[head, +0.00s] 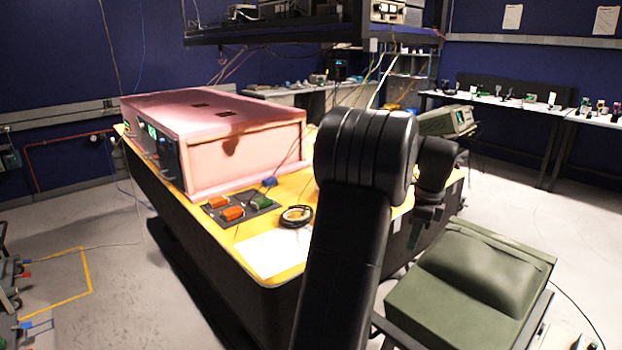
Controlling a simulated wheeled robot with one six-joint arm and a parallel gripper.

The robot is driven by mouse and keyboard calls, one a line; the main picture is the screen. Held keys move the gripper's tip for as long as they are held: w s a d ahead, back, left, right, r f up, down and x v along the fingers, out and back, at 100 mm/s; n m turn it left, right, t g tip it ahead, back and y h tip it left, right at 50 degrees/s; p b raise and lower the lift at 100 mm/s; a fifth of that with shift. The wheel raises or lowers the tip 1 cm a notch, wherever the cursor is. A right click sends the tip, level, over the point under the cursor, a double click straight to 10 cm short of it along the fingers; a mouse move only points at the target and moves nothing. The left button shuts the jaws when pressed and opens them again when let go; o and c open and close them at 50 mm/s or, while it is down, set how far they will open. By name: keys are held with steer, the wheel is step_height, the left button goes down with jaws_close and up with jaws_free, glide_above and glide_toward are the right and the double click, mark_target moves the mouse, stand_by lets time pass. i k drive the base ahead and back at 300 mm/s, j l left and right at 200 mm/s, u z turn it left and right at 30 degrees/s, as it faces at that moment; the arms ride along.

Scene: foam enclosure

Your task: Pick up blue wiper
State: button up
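A small blue object (270,181), which may be the blue wiper, lies on the yellow table (204,218), at the back right edge of a dark tray (243,206). It is too small to tell its exact shape, or whether it rests on the tray or beside it. My gripper (413,242) hangs pointing down near the table's right side, well to the right of the blue object and apart from it. Its fingers are dark and small, so I cannot tell whether they are open. My own arm hides the middle of the table.
The tray also holds two orange blocks (233,213) and a green block (262,202). A black cable coil (296,216) and a white sheet (268,253) lie nearby. A large pink foam box (250,158) stands behind.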

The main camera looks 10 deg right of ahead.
mark_target(267, 185)
steer(key=i+j+z, duration=0.4)
steer(key=i+j, duration=0.2)
steer(key=j, duration=0.15)
steer(key=i+j+z, duration=0.15)
steer(key=j, duration=0.3)
steer(key=i+j+z, duration=0.2)
steer(key=i+j, duration=0.3)
steer(key=j, duration=0.2)
steer(key=i+j, duration=0.2)
steer(key=j, duration=0.2)
steer(key=i+j, duration=0.15)
steer(key=j, duration=0.2)
steer(key=i+j, duration=0.2)
steer(key=j, duration=0.2)
steer(key=i+j, duration=0.15)
steer(key=j, duration=0.2)
steer(key=i+j, duration=0.2)
steer(key=j, duration=0.2)
steer(key=z, duration=0.05)
